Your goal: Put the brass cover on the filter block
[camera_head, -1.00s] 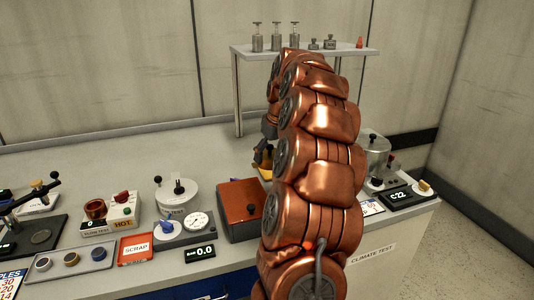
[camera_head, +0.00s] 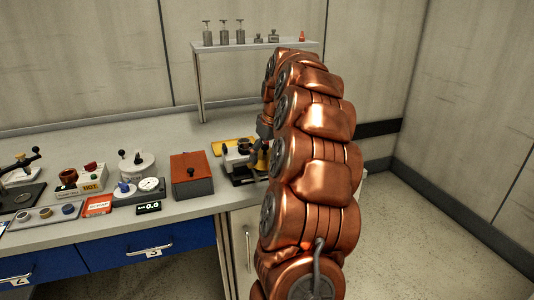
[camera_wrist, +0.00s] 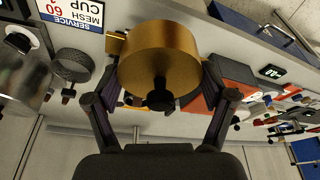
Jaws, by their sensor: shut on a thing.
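The brass cover (camera_wrist: 160,58) is a wide brass cylinder with a black knob, filling the upper middle of the wrist view. My gripper (camera_wrist: 160,92) is shut on it, one finger on each side. In the head view my copper arm hides most of the gripper and cover. A dark-based station with metal parts (camera_head: 238,160) stands on the bench just left of my arm; it may be the filter block, but I cannot tell surely. In the wrist view a dark mesh ring (camera_wrist: 72,66) and a shiny metal body (camera_wrist: 22,78) lie left of the cover.
Further left are a dial device (camera_head: 150,186) and a small hot unit (camera_head: 82,180). A raised shelf (camera_head: 255,46) holds metal weights. Bench behind the box is clear.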

